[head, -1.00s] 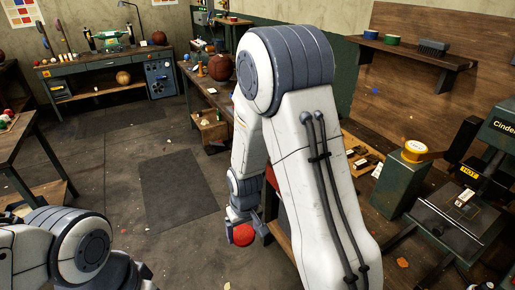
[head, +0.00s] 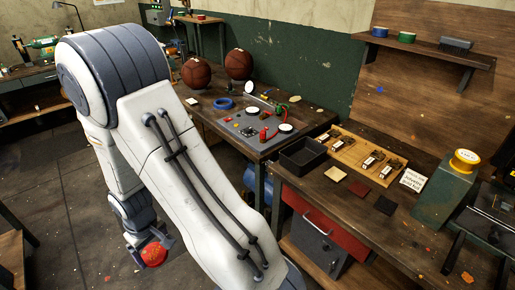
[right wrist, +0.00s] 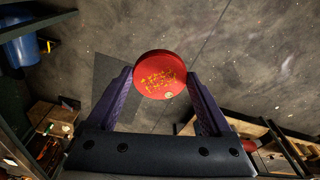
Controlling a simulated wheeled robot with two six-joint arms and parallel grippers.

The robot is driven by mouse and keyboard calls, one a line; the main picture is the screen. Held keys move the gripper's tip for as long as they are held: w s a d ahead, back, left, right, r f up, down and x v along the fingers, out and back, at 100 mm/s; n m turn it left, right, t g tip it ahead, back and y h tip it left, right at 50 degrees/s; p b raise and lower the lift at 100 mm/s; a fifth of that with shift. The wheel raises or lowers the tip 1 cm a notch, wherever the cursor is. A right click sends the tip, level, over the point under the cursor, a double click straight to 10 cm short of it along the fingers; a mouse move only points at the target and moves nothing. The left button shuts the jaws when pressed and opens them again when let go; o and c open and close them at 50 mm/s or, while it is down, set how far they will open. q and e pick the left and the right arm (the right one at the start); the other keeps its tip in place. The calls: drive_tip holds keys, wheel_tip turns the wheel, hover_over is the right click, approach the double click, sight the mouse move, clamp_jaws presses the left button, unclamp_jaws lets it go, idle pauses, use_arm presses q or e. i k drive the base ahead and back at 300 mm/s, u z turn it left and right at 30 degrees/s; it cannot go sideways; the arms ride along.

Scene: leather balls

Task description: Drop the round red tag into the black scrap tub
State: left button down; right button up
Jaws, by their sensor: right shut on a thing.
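The round red tag (head: 154,254) is held in my right gripper (head: 148,250), low at the left of the head view. In the right wrist view the tag (right wrist: 160,74) shows as a red disc with yellow markings, between the two purple fingertips of the right gripper (right wrist: 160,82). The fingers are shut on its sides, above the floor. A black open tub (head: 292,169), the only tub like it in view, stands on the wooden bench in the middle of the head view, well to the right of the tag. It looks empty. My left gripper is not in view.
Beside the tub are a board with metal parts (head: 342,150) and several small square samples. A bench with two basketballs (head: 196,72) lies behind. My right arm hides part of the room.

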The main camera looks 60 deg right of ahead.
sight(307, 160)
drive_tip(key=z, duration=0.2)
drive_tip(key=i, duration=1)
drive_tip(key=z, duration=1.4)
drive_tip(key=i, duration=0.75)
drive_tip(key=z, duration=0.8)
